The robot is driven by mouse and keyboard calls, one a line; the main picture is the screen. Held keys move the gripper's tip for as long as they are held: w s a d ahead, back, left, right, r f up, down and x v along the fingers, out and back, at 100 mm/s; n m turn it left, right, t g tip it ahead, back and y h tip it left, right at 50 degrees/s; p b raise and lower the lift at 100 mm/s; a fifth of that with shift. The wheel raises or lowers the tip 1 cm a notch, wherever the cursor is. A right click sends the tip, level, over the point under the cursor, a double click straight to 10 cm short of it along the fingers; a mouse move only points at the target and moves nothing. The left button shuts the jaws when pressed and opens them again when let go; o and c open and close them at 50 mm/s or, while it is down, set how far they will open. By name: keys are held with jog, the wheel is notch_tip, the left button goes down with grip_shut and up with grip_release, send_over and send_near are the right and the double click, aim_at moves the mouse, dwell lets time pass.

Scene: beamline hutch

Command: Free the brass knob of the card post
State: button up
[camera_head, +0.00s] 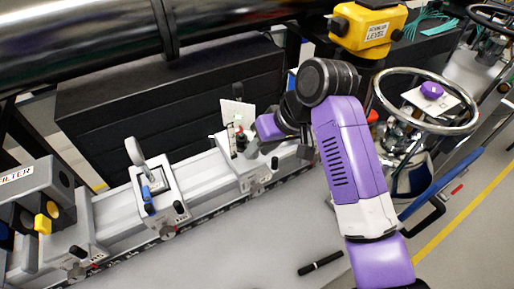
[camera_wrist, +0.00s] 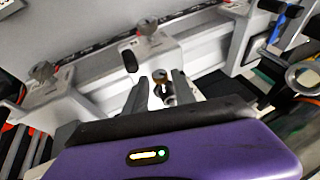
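The card post (camera_head: 240,142) stands on a carriage of the pale rail, with a white card (camera_head: 238,113) at its top, in the head view. My gripper (camera_head: 303,150) is just to its right, partly hidden by my own arm. The fingers are apart, with a gap on each side of the knob. Whether either finger touches it I cannot tell. The knob does not show clearly in the head view.
A carriage with a blue clamp (camera_head: 148,200) and a round optic (camera_head: 135,152) stands left on the rail (camera_head: 195,180). A filter box (camera_head: 35,185) is farther left. A yellow box (camera_head: 368,25) and a handwheel (camera_head: 425,72) are right. A black marker (camera_head: 320,264) lies in front.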

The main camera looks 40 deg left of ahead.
jog(key=shift+a+f, duration=0.3)
jog(key=shift+f, duration=0.3)
grip_shut()
jog(key=shift+s, duration=0.1)
jog(key=shift+s+a+r+n+t+h+p, duration=0.1)
jog(key=shift+s+n+t+h+p, duration=0.1)
jog(key=shift+t+p, duration=0.3)
jog(key=shift+s+r+n+t+h+p, duration=0.1)
jog(key=shift+t+h+p, duration=0.1)
jog(key=shift+t+p, duration=0.3)
jog(key=shift+s+a+f+n+t+h+p, duration=0.15)
jog(key=shift+t+h+p, duration=0.25)
jog(key=shift+t, duration=0.35)
jog(key=shift+s+d+n+t+h+p, duration=0.15)
jog(key=shift+t+h+p, duration=0.2)
jog(key=shift+t, duration=0.4)
jog(key=shift+w+a, duration=0.1)
jog(key=shift+w, duration=0.05)
